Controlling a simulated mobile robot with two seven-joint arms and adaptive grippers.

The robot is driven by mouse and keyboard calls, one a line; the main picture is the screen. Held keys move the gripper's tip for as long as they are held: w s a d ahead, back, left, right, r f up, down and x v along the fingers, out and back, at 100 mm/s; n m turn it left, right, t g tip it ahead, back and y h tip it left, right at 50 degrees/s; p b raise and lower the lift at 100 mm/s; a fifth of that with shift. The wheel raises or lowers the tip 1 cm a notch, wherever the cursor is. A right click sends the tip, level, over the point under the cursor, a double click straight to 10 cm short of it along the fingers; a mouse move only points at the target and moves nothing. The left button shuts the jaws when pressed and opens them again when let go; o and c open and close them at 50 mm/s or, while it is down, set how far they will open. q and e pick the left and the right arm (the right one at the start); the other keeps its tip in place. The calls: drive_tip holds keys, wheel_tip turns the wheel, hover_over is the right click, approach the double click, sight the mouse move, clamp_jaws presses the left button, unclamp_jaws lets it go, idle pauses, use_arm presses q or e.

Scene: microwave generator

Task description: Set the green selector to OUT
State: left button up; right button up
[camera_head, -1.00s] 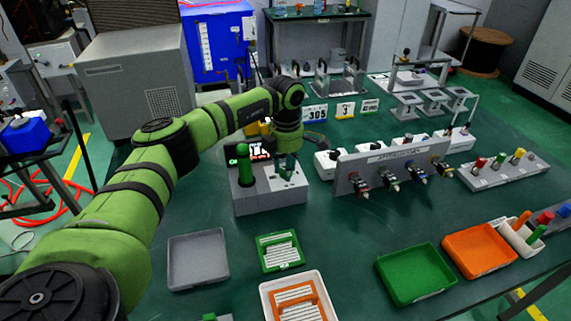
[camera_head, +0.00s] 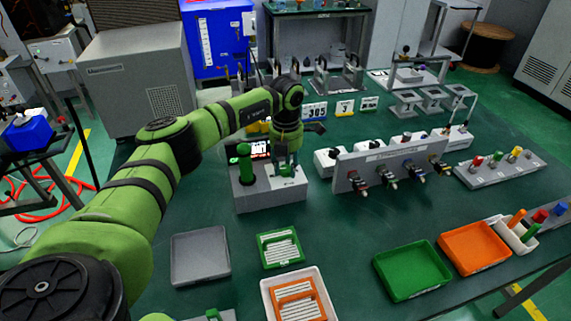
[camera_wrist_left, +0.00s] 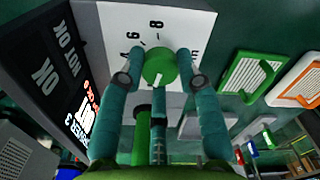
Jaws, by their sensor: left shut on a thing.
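The green selector (camera_wrist_left: 158,68) is a round knob with a white pointer mark on a white plate marked with numbers (camera_wrist_left: 150,25), in the left wrist view. My left gripper (camera_wrist_left: 155,66) has its two teal fingers on either side of the knob, shut on it. In the head view, my left gripper (camera_head: 287,166) reaches down onto the top of the grey control box (camera_head: 270,199). The knob is mostly hidden there. A green upright handle (camera_head: 245,166) stands on the box left of the gripper. My right gripper is not in view.
A lit display (camera_wrist_left: 80,115) is beside the plate. A grey panel with several connectors (camera_head: 390,170) stands right of the box. In front are a grey tray (camera_head: 200,257), a small green rack (camera_head: 265,255), a green tray (camera_head: 412,270) and an orange tray (camera_head: 473,250).

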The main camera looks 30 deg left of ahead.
sight(288, 168)
use_arm(q)
drive_tip(key=shift+w+d, duration=0.1)
drive_tip(key=shift+d, duration=0.05)
drive_tip(key=o, duration=1.1)
drive_tip(key=shift+w, duration=0.1)
drive_tip(key=shift+o, duration=0.2)
wheel_tip(288, 168, up, 12)
